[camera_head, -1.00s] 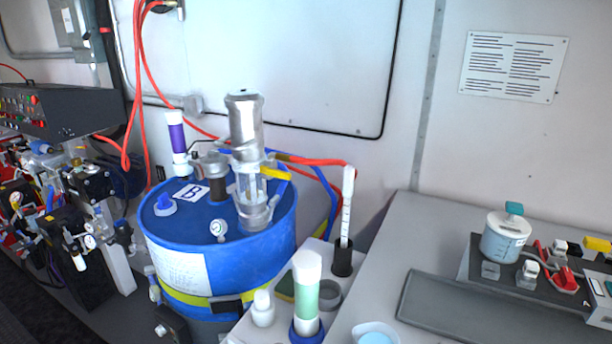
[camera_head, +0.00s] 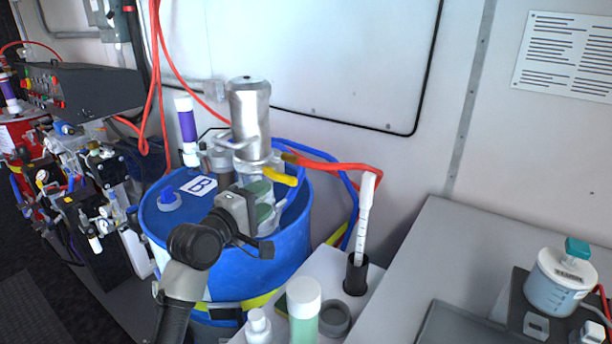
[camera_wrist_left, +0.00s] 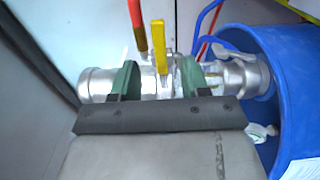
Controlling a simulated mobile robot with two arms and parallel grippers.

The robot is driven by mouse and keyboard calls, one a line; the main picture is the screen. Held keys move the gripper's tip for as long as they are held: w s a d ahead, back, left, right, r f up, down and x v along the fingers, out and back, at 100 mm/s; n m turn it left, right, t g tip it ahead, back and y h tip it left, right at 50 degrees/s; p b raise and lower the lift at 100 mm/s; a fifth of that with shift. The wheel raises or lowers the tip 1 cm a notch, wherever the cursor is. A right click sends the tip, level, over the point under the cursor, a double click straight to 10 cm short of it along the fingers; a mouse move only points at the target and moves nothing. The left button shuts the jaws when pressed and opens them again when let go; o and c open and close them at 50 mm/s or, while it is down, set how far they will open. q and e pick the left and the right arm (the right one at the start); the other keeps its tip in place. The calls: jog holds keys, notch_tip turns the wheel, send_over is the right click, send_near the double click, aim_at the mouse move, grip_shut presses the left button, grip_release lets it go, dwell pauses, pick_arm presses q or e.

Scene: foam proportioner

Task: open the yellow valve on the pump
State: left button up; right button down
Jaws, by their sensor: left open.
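The silver pump (camera_head: 250,112) stands upright in the blue drum (camera_head: 170,232). Its yellow valve handle (camera_head: 281,178) sticks out low on the pump's right side. My left gripper (camera_head: 264,201), with green pads, is in front of the lower pump, just below the handle, and hides part of the pump. In the left wrist view the pump (camera_wrist_left: 97,86) lies sideways. There the yellow handle (camera_wrist_left: 160,45) shows between the two open fingers of the left gripper (camera_wrist_left: 160,80). No grip on it shows; I cannot tell how far it is from the pads. My right gripper is not in view.
Red and blue hoses (camera_head: 335,166) run behind the pump to the right. A white-purple tube (camera_head: 187,125) stands at the drum's left.

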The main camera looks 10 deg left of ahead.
aim_at(286, 181)
pick_arm(q)
jog(key=x, duration=0.2)
jog(key=p+x, duration=0.1)
jog(key=shift+w+d+r, duration=0.1)
jog(key=shift+w+r, duration=0.2)
jog(key=shift+w, duration=0.05)
jog(key=x, duration=0.4)
jog(key=shift+w+f+p, duration=0.25)
jog(key=shift+f+p, duration=0.05)
jog(key=shift+w+d, duration=0.2)
jog(key=shift+w, duration=0.15)
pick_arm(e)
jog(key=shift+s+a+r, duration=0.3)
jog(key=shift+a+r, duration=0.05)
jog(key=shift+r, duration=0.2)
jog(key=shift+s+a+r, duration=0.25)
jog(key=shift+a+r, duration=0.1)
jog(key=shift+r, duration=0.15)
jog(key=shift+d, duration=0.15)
pick_arm(q)
jog(key=shift+w, duration=0.1)
jog(key=shift+c, duration=0.7)
grip_shut()
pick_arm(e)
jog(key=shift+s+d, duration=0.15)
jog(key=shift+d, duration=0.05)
